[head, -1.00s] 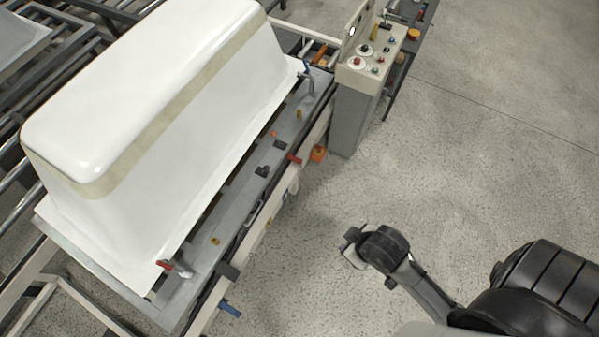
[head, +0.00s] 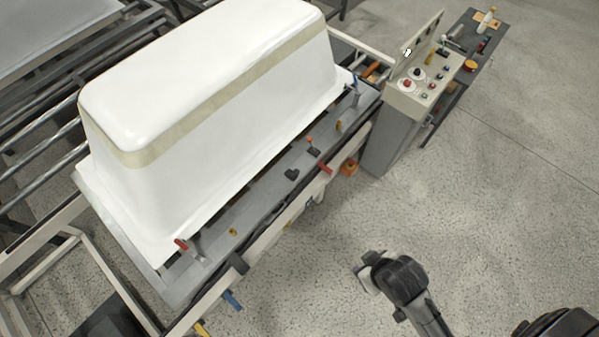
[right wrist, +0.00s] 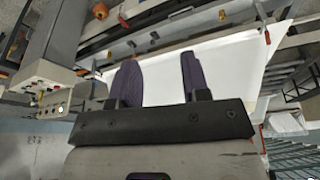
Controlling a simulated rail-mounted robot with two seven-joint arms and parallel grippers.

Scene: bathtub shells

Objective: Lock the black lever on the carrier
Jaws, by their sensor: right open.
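The carrier (head: 205,257) is a grey plate on a rail frame under a white upturned bathtub shell (head: 215,120). Small black parts sit along its near side: one (head: 291,174) near the middle, one (head: 314,151) beside an orange-tipped pin, and a black block (head: 238,263) on the outer rail. I cannot tell which is the black lever, or its lock state. My right gripper (head: 366,277) is over the floor, right of the carrier and apart from it. In the right wrist view its dark fingers (right wrist: 160,68) are spread and empty. My left gripper is not in view.
A red-handled clamp (head: 181,245) stands at the carrier's near corner, a blue lever (head: 231,300) below it. A red lever (head: 325,168) and an orange part (head: 349,167) are on the side rail. A control box (head: 425,85) stands beyond. Floor to the right is clear.

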